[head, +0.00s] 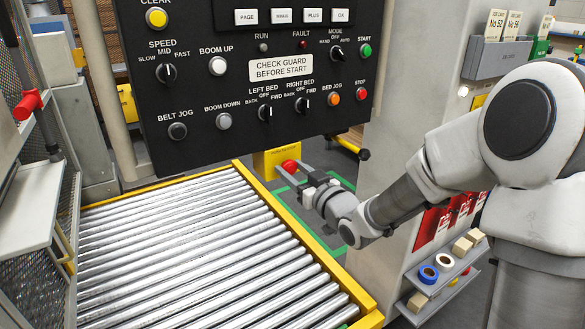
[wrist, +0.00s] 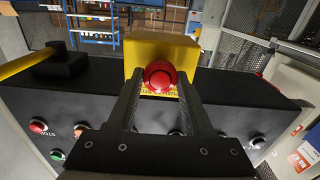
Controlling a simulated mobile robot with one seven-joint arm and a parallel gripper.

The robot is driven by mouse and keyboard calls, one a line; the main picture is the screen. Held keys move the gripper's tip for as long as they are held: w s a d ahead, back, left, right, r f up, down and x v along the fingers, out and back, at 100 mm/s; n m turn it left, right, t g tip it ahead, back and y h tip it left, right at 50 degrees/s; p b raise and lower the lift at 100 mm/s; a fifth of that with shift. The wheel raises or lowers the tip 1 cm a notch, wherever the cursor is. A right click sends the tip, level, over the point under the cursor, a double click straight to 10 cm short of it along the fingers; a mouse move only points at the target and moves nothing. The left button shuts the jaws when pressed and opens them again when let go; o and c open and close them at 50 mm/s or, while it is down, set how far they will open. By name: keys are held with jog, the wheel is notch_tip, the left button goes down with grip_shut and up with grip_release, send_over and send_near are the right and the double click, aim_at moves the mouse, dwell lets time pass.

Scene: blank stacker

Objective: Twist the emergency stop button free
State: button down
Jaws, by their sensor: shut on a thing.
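The emergency stop button is a round red knob (head: 290,166) on a yellow box (head: 267,160), beyond the rollers' right edge in the head view. In the wrist view the red knob (wrist: 160,74) sits in front of the yellow box (wrist: 160,50), with partly hidden lettering below it. My gripper (head: 288,177) reaches in from the right at the knob. In the wrist view my gripper's two fingers (wrist: 160,84) stand on either side of the knob, shut on it. The box's lower part is hidden behind the fingers.
A black control panel (head: 190,95) with knobs and buttons hangs above and left of my gripper. A roller bed with a yellow rim (head: 345,278) lies below. A grey column (head: 400,140) stands behind my arm, and a small shelf (head: 440,290) holds tape rolls and blocks.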

jog(key=shift+m+p, duration=0.75)
jog(key=shift+m, duration=1.05)
jog(key=shift+c, duration=1.5)
grip_release()
jog(key=shift+d, duration=0.1)
